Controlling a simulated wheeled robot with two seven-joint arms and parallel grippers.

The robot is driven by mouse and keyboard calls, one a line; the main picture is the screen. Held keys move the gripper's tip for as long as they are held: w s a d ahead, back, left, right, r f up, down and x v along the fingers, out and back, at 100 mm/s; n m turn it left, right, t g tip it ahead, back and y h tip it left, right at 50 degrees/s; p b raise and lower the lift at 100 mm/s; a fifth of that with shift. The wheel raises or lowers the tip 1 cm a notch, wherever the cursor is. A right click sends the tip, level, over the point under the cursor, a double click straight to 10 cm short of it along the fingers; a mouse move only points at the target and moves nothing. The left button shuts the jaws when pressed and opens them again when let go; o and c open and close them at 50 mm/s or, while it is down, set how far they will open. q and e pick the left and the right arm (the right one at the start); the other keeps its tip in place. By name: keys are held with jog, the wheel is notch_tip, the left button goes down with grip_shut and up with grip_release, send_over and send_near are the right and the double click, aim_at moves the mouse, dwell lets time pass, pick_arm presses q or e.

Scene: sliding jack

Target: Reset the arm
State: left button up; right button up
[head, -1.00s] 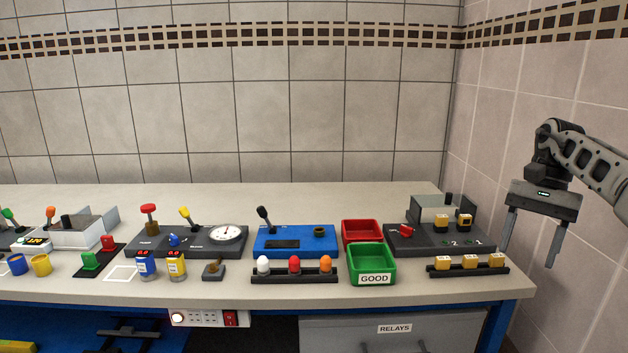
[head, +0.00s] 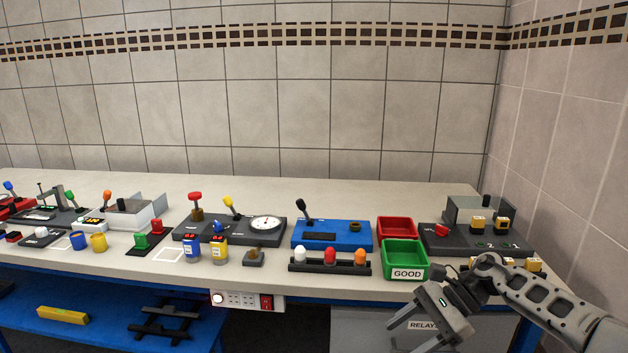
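My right gripper (head: 415,335) is in the head view at the lower right, in front of the bench's front edge and the grey drawer marked RELAYS. Its two fingers are apart, point to the lower left, and hold nothing that I can see. My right arm comes in from the lower right corner and hides part of the bench's right end. My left gripper is not in view.
The bench (head: 340,190) carries a blue lever box (head: 360,235), a red tray (head: 396,226), a green GOOD tray (head: 404,258), a gauge panel (head: 190,228) and a relay panel (head: 440,240). A tiled wall closes off the right. A lower blue shelf (head: 100,325) holds a yellow bar (head: 62,315).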

jog(key=s+a+f+m+t+y, duration=0.3)
jog(key=a+m+t, duration=0.4)
jog(key=m, duration=0.6)
jog(key=s+a+m+t+y, duration=0.3)
jog(key=s+a+m+t, duration=0.2)
jog(key=a+m, duration=0.55)
jog(key=s+d+f+m+h, duration=0.6)
jog(key=s+d+m, duration=0.1)
jog(key=m, duration=0.8)
jog(key=s+d+f+m+h, duration=0.6)
jog(key=s+d+m+h, duration=0.1)
jog(key=m, duration=0.9)
jog(key=s+d, duration=0.1)
jog(key=s, duration=0.1)
jog(key=shift+s+f+g+h, duration=0.25)
jog(key=shift+s+g+h, duration=0.05)
jog(key=shift+s+g, duration=0.1)
jog(key=shift+a, duration=0.1)
